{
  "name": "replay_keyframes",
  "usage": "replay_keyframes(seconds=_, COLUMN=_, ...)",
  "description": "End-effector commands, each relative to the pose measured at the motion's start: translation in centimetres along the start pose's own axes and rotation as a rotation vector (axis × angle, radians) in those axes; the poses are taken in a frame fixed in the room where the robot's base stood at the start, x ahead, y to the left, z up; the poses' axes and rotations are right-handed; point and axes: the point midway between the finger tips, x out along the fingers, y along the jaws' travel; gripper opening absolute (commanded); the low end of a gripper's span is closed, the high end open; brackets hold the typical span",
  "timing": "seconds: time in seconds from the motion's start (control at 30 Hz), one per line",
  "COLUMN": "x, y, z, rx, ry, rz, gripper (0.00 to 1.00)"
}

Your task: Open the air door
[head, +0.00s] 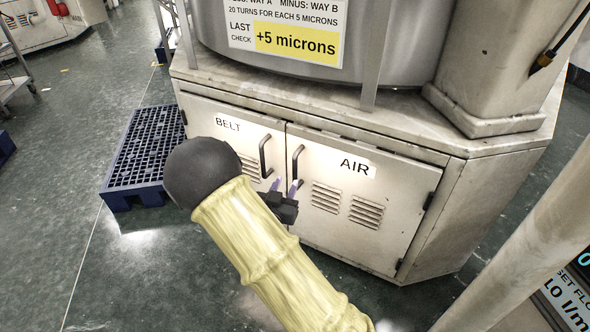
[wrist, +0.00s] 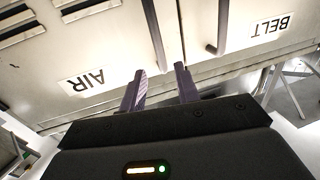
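The air door (head: 365,215) is a pale metal cabinet door labelled AIR, with louvre vents and a dark bar handle (head: 297,165) near its left edge. It looks shut, flush with the cabinet front. My gripper (head: 284,186) is in front of the door, its two purple fingers by the lower part of the handle. In the wrist view, which is upside down, the fingers (wrist: 161,76) stand apart, and the end of the air door's handle (wrist: 154,35) appears between their tips. Contact cannot be told. My arm hides part of the cabinet's lower left.
The belt door (head: 220,128) with its own handle (head: 265,155) adjoins on the left. A blue pallet (head: 135,165) lies on the floor left of the cabinet. A pale pole (head: 520,235) crosses the lower right, beside a display panel (head: 570,295). Floor shows at left.

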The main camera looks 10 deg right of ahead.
Motion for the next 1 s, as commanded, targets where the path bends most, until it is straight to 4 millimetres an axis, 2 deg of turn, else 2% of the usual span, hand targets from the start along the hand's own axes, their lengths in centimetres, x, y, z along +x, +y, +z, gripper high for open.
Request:
replay_keyframes(seconds=0.3, x=5.7, y=0.1, z=0.3, rx=0.002, ry=0.003, rz=0.002, gripper=0.32)
replay_keyframes(seconds=0.5, x=8.4, y=0.0, z=0.2, rx=0.001, ry=0.002, rz=0.001, gripper=0.32)
replay_keyframes(seconds=0.63, x=9.1, y=0.0, z=0.0, rx=-0.001, ry=0.0, rz=0.0, gripper=0.32)
replay_keyframes(seconds=0.87, x=9.1, y=0.0, z=0.0, rx=-0.002, ry=0.0, rz=0.0, gripper=0.32)
replay_keyframes(seconds=1.0, x=9.1, y=0.0, z=0.0, rx=-0.001, ry=0.0, rz=0.0, gripper=0.08)
